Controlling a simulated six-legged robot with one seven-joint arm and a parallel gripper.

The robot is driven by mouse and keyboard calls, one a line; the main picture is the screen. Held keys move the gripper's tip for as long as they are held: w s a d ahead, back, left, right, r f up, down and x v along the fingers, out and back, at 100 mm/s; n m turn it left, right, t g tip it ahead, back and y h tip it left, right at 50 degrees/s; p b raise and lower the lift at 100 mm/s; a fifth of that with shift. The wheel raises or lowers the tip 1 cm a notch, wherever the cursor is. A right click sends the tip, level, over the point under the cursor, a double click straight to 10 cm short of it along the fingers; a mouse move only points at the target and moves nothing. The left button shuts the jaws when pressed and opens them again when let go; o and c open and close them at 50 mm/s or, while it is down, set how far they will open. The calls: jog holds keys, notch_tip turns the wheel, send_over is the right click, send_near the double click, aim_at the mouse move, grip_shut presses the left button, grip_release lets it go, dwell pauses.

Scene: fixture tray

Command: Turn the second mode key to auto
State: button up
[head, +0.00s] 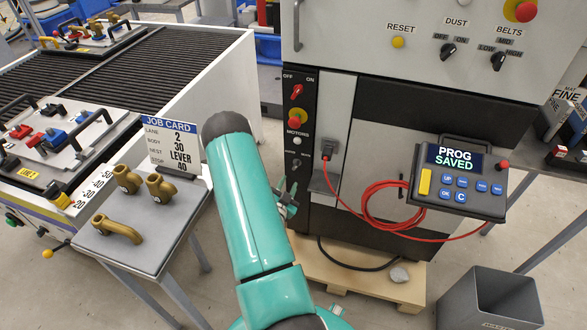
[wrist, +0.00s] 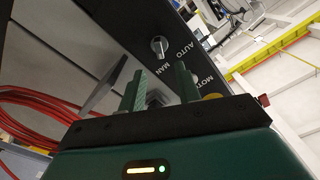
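My gripper (head: 288,198) is below the keys in the head view. In the wrist view my gripper (wrist: 157,82) is open, with nothing held; contact cannot be told.
A red and yellow stop button (head: 297,119) and a red switch (head: 296,92) are higher on the column. A red cable (head: 365,207) loops to a pendant (head: 458,180) reading PROG SAVED. A job card (head: 169,147) stands on the side table (head: 160,240) at left.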

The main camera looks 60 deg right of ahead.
aim_at(295, 168)
jog(key=d, duration=0.2)
jog(key=w+d, duration=0.1)
jog(key=d, duration=0.5)
jog(key=shift+w+d, duration=0.15)
jog(key=shift+d, duration=0.1)
jog(key=shift+c, duration=0.2)
grip_shut()
